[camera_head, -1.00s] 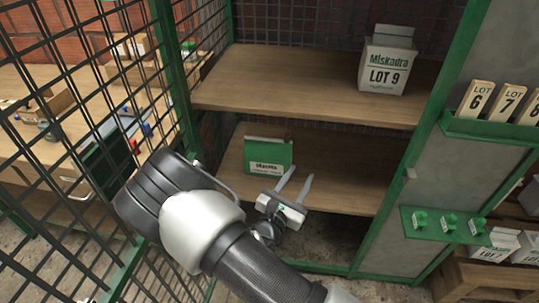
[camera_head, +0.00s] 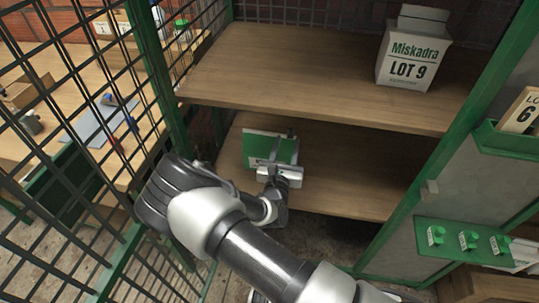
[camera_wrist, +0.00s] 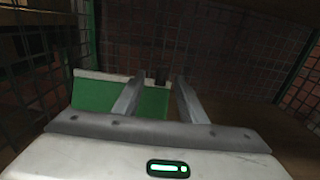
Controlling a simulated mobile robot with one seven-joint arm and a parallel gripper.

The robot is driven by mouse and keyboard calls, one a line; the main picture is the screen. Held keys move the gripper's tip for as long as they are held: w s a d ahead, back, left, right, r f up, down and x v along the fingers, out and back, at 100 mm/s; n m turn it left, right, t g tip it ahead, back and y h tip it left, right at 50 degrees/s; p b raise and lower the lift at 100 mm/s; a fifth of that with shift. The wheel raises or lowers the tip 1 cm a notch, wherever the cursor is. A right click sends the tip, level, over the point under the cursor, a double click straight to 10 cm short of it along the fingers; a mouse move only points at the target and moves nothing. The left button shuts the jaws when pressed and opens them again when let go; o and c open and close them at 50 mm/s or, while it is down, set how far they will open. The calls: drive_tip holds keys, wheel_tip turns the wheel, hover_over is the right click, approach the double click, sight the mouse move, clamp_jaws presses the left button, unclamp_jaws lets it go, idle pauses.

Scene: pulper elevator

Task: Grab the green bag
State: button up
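The green bag (camera_head: 258,147) stands on the lower wooden shelf, near its left end. It has a pale top edge and a white label low on its front, now largely covered by my gripper. My gripper (camera_head: 282,138) is at the bag's right part, with its fingers apart. In the wrist view the bag (camera_wrist: 92,95) fills the left and middle. There one finger of my gripper (camera_wrist: 158,82) crosses in front of the bag and the other is by its right edge. I cannot tell whether either finger touches it.
Wire mesh (camera_head: 60,120) and green posts close the left side. A grey panel with green knobs (camera_head: 463,241) is at right. The lower shelf (camera_head: 350,175) is clear right of the bag.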

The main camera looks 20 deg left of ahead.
sight(289, 134)
drive_tip(key=w+b, duration=0.1)
drive_tip(key=w, duration=0.4)
drive_tip(key=shift+a, duration=0.1)
drive_tip(key=shift+w+b, duration=1.05)
drive_tip(key=shift+w, duration=1.6)
clamp_jaws()
